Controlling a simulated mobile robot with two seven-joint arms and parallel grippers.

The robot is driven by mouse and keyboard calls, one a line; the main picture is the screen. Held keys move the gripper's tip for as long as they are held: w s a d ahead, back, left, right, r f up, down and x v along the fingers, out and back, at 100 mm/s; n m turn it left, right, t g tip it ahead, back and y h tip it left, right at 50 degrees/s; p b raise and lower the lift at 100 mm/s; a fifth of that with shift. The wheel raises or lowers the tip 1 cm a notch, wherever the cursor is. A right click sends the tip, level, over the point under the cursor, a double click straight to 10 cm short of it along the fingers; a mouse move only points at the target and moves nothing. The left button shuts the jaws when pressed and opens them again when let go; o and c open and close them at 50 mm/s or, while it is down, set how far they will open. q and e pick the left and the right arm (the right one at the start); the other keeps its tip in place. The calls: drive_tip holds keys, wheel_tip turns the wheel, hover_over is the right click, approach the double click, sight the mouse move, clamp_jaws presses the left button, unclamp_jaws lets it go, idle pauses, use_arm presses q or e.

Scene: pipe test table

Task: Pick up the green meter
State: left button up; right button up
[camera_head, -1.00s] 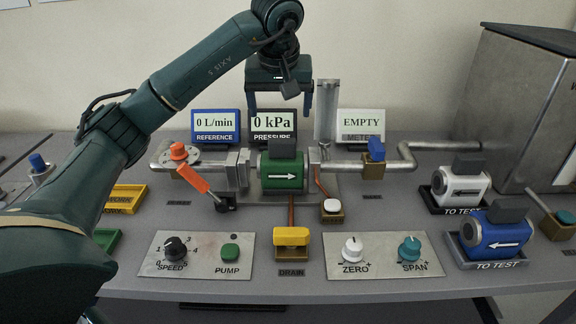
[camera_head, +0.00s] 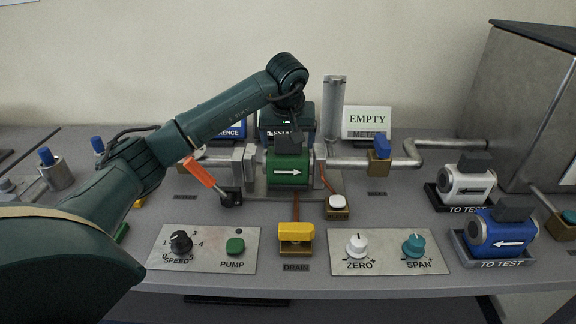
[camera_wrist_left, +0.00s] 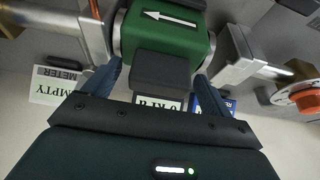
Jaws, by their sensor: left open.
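The green meter (camera_head: 283,178), with a white arrow and a dark block on top, sits in the pipe line between two flanges at the middle of the table. In the left wrist view, the green meter (camera_wrist_left: 186,46) fills the top middle. My left gripper (camera_head: 287,136) is just above and behind the meter's dark top block, its fingers mostly hidden in the head view. In the left wrist view the fingers of my left gripper (camera_wrist_left: 158,80) are apart, one on each side of the dark block, with gaps visible. My right gripper is not in view.
An orange-handled lever (camera_head: 203,174) stands left of the meter and a blue-handled valve (camera_head: 380,148) right of it. A yellow drain handle (camera_head: 296,233) is in front. White (camera_head: 466,184) and blue (camera_head: 500,234) meters rest in trays at the right.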

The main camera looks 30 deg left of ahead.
use_arm(q)
clamp_jaws()
drive_tip(key=shift+w+r, duration=0.1)
drive_tip(key=shift+r, duration=0.05)
idle(1.0)
